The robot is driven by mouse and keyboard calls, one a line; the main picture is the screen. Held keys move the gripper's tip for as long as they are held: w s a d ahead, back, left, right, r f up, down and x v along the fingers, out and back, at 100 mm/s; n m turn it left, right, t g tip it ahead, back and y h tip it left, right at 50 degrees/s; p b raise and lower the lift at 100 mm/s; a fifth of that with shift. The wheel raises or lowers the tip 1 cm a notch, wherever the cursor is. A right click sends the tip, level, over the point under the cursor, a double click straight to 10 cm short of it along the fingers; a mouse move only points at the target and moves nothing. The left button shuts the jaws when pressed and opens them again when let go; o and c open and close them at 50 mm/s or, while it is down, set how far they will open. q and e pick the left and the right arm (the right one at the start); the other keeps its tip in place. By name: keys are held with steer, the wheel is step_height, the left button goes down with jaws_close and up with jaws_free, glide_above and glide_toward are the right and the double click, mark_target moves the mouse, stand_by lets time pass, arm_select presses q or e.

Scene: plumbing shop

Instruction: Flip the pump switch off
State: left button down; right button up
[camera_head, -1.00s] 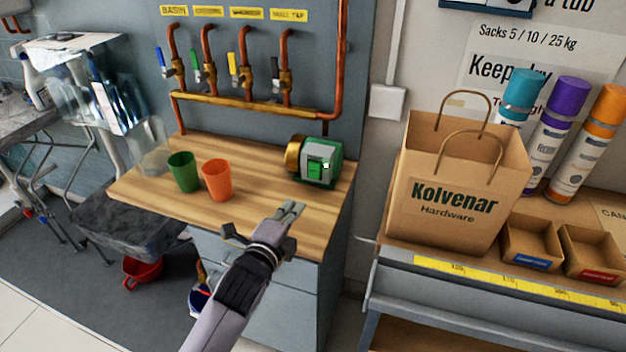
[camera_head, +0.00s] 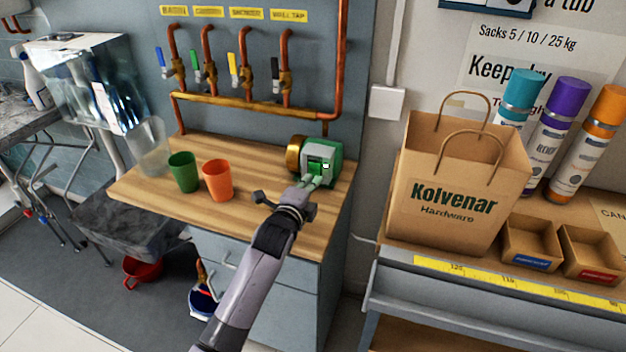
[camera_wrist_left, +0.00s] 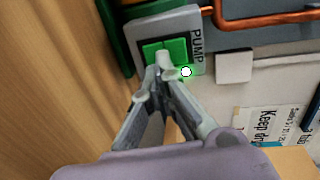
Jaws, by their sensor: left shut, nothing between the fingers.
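The green pump (camera_head: 334,158) with a brass end stands at the back right of the wooden counter. Its grey switch plate, marked PUMP, carries a green switch (camera_head: 316,166) and a small white light. In the left wrist view the green switch (camera_wrist_left: 165,52) lies just ahead of the fingertips. My left gripper (camera_head: 312,180) is shut and empty, its tips at the lower part of the switch. The tips cover part of the switch, and I cannot tell whether they touch it. In the left wrist view the gripper (camera_wrist_left: 162,72) shows close up. My right gripper is not in view.
A green cup (camera_head: 184,172) and an orange cup (camera_head: 218,180) stand left on the counter (camera_head: 255,205), beside a clear cup. Copper pipes with coloured valves run behind. A paper bag (camera_head: 458,185) stands on the shelf to the right.

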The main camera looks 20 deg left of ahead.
arm_select(q)
steer(key=shift+w+f, duration=0.15)
steer(key=shift+w, duration=0.75)
